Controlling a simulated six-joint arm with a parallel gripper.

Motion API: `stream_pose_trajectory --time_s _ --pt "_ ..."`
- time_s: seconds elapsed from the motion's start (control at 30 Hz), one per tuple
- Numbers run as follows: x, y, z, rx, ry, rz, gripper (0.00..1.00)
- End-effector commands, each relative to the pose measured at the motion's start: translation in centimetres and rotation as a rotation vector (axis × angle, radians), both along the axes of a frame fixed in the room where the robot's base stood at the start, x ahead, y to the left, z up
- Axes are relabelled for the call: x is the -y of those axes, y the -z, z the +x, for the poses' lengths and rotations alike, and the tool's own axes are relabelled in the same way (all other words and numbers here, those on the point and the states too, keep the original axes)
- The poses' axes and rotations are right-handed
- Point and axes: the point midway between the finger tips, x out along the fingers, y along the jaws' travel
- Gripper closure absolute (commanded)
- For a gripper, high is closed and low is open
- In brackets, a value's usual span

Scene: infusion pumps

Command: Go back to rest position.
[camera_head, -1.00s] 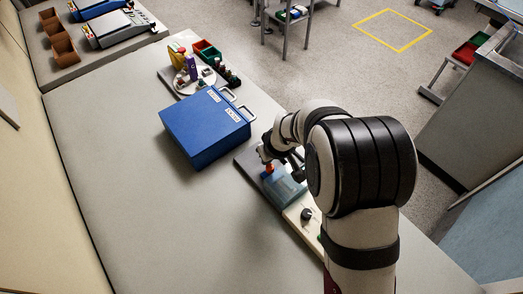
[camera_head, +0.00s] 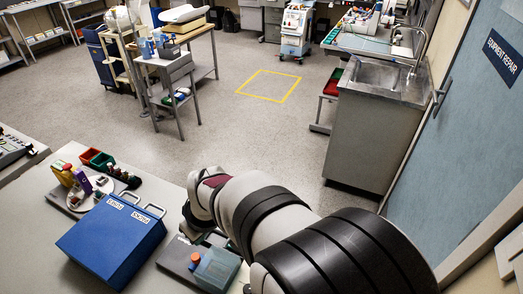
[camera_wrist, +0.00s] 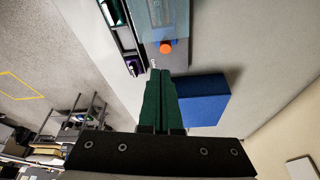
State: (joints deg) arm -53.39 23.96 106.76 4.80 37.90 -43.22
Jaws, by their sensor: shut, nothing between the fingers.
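My gripper (camera_wrist: 161,76) shows in the wrist view with its two green fingers together and nothing between them. In the head view my arm reaches in from the lower right and hides most of the gripper. A device with a translucent teal cover (camera_head: 216,268) and an orange knob (camera_head: 196,258) lies on the bench below the arm. The device also shows in the wrist view, with the orange knob (camera_wrist: 166,47) just beyond the fingertips. My fingers hold no part of it.
A blue box (camera_head: 112,240) with two handles stands left of the device. Behind it are a round tray (camera_head: 72,205) of small items and red and green bins (camera_head: 97,158). The grey bench (camera_head: 28,232) is clear at left. A metal sink cabinet (camera_head: 372,135) stands across the floor.

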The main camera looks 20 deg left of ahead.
Motion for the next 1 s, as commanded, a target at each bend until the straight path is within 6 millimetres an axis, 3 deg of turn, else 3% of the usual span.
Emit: stream_pose_trajectory --time_s 0.07,0.17,0.2,0.3,0.4,0.5,0.6,1.0 --pt "4.5 -2.0 1.6 -0.040 0.162 -0.009 1.00" --pt "14.0 -5.1 2.3 -0.142 0.518 -0.035 1.00" --pt "18.0 -6.0 1.7 -0.189 0.681 -0.045 1.00" --pt "26.5 -7.4 -2.0 -0.303 1.088 -0.063 1.00" --pt "31.7 -7.6 -6.8 -0.403 1.441 -0.070 1.00" --pt "33.8 -7.1 -10.2 -0.472 1.671 -0.072 1.00" --pt "34.4 -6.9 -11.5 -0.498 1.754 -0.075 1.00" --pt "34.3 -6.9 -11.4 -0.499 1.753 -0.076 1.00"
